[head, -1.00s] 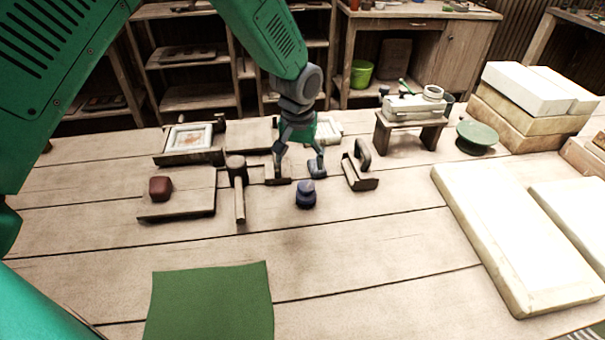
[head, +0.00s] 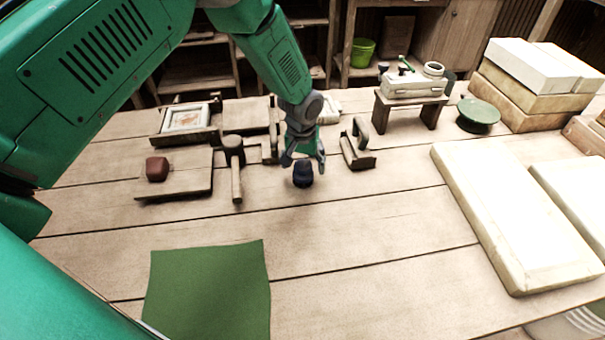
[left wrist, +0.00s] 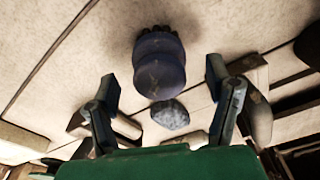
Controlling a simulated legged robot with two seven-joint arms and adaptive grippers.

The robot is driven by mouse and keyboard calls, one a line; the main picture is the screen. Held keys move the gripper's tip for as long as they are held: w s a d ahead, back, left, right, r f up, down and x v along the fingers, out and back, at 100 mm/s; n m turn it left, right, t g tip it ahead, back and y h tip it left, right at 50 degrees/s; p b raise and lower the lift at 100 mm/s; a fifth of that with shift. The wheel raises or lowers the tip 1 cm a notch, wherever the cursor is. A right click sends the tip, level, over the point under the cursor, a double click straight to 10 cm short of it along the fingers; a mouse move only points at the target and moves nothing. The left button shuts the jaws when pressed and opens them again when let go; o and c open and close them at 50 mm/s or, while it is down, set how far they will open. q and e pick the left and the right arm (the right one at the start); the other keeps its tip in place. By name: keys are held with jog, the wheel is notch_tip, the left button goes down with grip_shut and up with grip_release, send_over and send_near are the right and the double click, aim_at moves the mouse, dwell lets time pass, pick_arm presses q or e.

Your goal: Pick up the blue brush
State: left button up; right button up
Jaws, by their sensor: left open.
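The blue brush (head: 303,176) stands upright on the bench, small and dark blue in the head view. In the left wrist view its rounded blue body (left wrist: 160,66) shows with dark bristles at the far edge. My left gripper (head: 304,160) is open and points down just above and behind the brush. In the left wrist view its two fingers (left wrist: 162,82) are spread on either side of the brush, with gaps between. I cannot tell whether the fingers touch it. My right gripper is not in view.
A mallet (head: 235,165) and a board with a red-brown block (head: 156,169) lie to the left. A wooden tool with a curved handle (head: 361,145) is close on the right. A green mat (head: 209,287) lies in front, and large pale slabs (head: 512,215) lie farther right.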

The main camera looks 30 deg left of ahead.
aim_at(302, 163)
pick_arm(q)
jog(key=f, duration=0.2)
jog(key=shift+w+d+f, duration=0.25)
jog(key=shift+d+f, duration=0.05)
jog(key=shift+d, duration=0.05)
jog(key=shift+s+a, duration=0.1)
jog(key=shift+a, duration=0.3)
jog(key=shift+a+f, duration=0.1)
jog(key=shift+a, duration=0.15)
jog(key=c, duration=1.3)
jog(key=shift+d, duration=0.45)
jog(key=shift+r, duration=0.55)
jog(key=r, duration=0.8)
jog(key=shift+a+r, duration=0.2)
jog(key=shift+a, duration=0.15)
jog(key=shift+r, duration=0.25)
jog(key=shift+d+r, duration=0.1)
jog(key=shift+d, duration=0.2)
jog(key=shift+o, duration=0.9)
